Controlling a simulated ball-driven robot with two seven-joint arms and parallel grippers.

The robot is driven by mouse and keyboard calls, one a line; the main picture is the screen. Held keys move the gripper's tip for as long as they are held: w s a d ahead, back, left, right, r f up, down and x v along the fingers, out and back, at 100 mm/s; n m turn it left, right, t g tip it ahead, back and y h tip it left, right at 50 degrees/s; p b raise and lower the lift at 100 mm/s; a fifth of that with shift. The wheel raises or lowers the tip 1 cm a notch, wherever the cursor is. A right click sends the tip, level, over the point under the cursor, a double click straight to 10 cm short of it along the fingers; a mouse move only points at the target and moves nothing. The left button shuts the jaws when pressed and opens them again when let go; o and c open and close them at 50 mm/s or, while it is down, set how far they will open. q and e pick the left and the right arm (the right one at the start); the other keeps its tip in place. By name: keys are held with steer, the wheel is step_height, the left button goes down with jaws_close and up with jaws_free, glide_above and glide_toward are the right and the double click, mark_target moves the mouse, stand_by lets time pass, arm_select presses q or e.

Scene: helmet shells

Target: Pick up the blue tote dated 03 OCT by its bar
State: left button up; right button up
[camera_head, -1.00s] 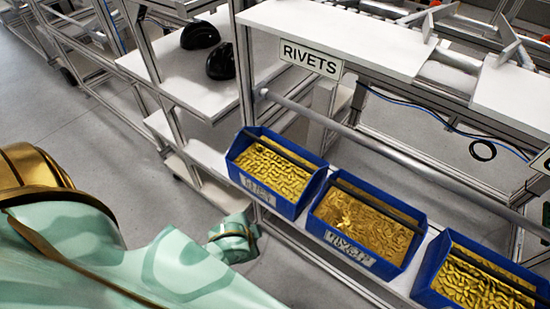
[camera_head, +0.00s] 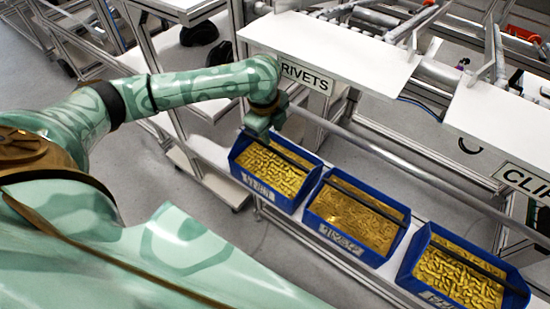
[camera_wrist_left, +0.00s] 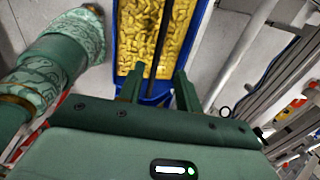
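Three blue totes of brass-coloured rivets stand in a row in the head view: left tote (camera_head: 243,176), middle tote (camera_head: 388,242) and right tote (camera_head: 415,247). Each has a dark bar across its top and a pale front label; I cannot read any date. My left gripper (camera_head: 264,122) is over the far end of the left tote, hiding part of its back rim. In the left wrist view, the gripper (camera_wrist_left: 160,90) is open and empty. A tote's dark bar (camera_wrist_left: 159,40) runs lengthwise ahead of its fingers, its near end between them; contact is unclear. My right gripper is not in view.
A white shelf with a RIVETS sign (camera_head: 306,77) sits just above and behind the left tote, close to my left forearm. A metal rail (camera_head: 400,155) runs behind the totes.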

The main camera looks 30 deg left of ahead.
mark_target(276, 151)
arm_select(q)
steer(key=f, duration=0.3)
steer(key=w+f+b, duration=0.1)
steer(key=f, duration=0.3)
steer(key=w+f, duration=0.1)
steer(key=f, duration=0.3)
steer(key=shift+d+f, duration=0.1)
steer(key=shift+d, duration=0.1)
steer(key=shift+c, duration=0.3)
jaws_close()
stand_by(0.7)
